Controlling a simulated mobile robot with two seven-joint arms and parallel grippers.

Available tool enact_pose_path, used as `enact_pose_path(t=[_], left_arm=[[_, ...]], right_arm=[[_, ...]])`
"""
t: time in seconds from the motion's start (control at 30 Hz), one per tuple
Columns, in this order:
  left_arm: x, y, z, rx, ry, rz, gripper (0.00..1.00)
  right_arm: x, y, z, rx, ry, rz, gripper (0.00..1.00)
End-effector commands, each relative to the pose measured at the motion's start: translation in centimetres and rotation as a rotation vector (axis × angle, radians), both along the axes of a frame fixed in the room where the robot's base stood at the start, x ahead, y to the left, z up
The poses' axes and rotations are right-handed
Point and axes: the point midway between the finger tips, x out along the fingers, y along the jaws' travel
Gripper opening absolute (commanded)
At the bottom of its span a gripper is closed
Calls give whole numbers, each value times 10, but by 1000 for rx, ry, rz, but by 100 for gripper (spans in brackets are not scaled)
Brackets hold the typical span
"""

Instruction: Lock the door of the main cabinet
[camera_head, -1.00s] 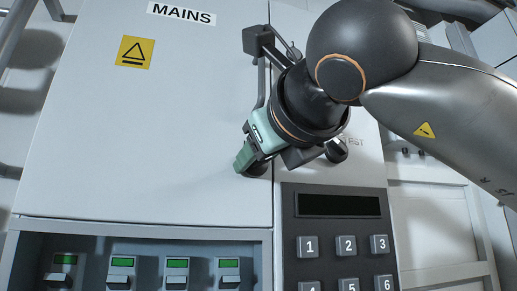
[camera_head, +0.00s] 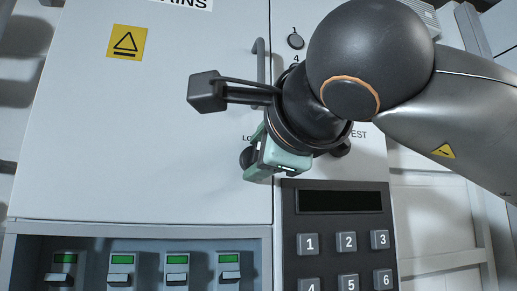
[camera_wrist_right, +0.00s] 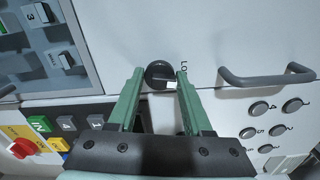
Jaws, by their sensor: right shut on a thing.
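The main cabinet door (camera_head: 150,130) is a large pale grey panel with a yellow warning sign; it looks closed. Its round black lock knob (camera_head: 246,158) sits low near the door's right edge, beside a partly hidden "LO..." label. My right gripper (camera_head: 262,168) is at the knob, with its green fingers shut on it. In the right wrist view, the knob (camera_wrist_right: 160,74) with a white mark lies between the fingertips (camera_wrist_right: 158,78). The grey door handle (camera_head: 261,65) is above the gripper in the head view, partly hidden by my wrist. My left gripper is out of view.
A keypad (camera_head: 340,235) with a dark display is right below the gripper. Several green-marked switches (camera_head: 120,270) sit in a recess below the door. A black knob (camera_head: 341,149) by a "TEST" label is close to my wrist. Numbered round buttons (camera_wrist_right: 276,121) are beside the handle.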

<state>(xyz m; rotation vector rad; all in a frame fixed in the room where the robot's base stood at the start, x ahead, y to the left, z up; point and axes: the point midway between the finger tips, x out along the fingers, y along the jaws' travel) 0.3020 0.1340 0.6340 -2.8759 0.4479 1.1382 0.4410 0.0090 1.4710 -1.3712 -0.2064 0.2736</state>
Motion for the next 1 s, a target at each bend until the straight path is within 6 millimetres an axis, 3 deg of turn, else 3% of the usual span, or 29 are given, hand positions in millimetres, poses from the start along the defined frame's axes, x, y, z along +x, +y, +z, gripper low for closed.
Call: enact_pose_path(t=[0.03, 0.4, 0.93, 0.97, 1.0], left_arm=[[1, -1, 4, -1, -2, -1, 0], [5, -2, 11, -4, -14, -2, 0], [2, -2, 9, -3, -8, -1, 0], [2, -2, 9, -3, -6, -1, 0], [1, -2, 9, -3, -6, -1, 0]], right_arm=[[-1, -5, 13, -15, -35, -5, 0], [-3, -4, 12, -157, -83, -3, 0], [-3, -3, 12, -179, -91, -2, 0], [-3, -3, 12, -179, -91, -2, 51], [-3, -3, 12, -179, -91, -2, 55]])
